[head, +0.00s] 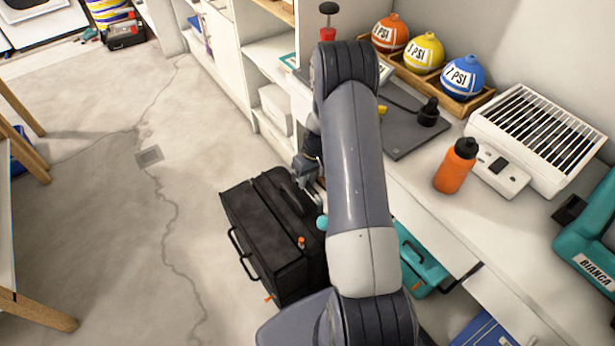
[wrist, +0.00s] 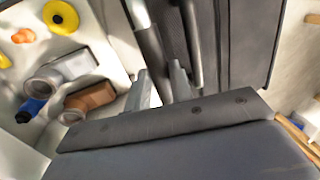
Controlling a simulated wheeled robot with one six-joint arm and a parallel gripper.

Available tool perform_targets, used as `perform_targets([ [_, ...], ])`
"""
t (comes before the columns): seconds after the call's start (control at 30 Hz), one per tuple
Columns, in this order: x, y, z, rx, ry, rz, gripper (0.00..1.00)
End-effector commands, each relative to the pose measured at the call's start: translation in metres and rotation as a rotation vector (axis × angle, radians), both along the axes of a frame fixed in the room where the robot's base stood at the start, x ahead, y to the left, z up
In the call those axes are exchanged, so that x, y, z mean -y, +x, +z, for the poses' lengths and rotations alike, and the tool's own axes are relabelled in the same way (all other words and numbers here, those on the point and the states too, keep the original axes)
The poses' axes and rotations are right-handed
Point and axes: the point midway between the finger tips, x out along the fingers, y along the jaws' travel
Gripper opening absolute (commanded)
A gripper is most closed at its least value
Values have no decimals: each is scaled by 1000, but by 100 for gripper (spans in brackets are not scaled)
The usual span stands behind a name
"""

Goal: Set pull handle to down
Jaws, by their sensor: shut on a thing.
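A black suitcase (head: 265,240) stands on the floor, partly behind my arm in the head view. In the wrist view, its dark side (wrist: 245,45) fills the upper right. The pull handle (wrist: 150,42) shows there as a dark bar with a silvery part, running down between my fingers. My gripper (wrist: 159,72) is shut on this bar. In the head view my gripper (head: 307,168) is by the suitcase's upper right edge, and my arm hides most of the hold. How far the pull handle is drawn out cannot be told.
A white counter (head: 430,205) right of my arm holds an orange bottle (head: 455,167), a white heater (head: 535,135) and several weighted balls. White cabinets (head: 228,55) stand behind. A teal case (head: 422,262) lies right of my arm. The floor left of the suitcase is clear.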

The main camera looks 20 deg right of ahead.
Motion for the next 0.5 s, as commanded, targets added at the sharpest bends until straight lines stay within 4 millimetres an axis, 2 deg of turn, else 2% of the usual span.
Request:
perform_targets([
  [0.03, 0, 0, -8, -1, 0, 1, 0],
  [0.1, 0, 0, -12, -1, 0, 1, 0],
  [0.5, 0, 0, -18, -1, -1, 0, 0],
])
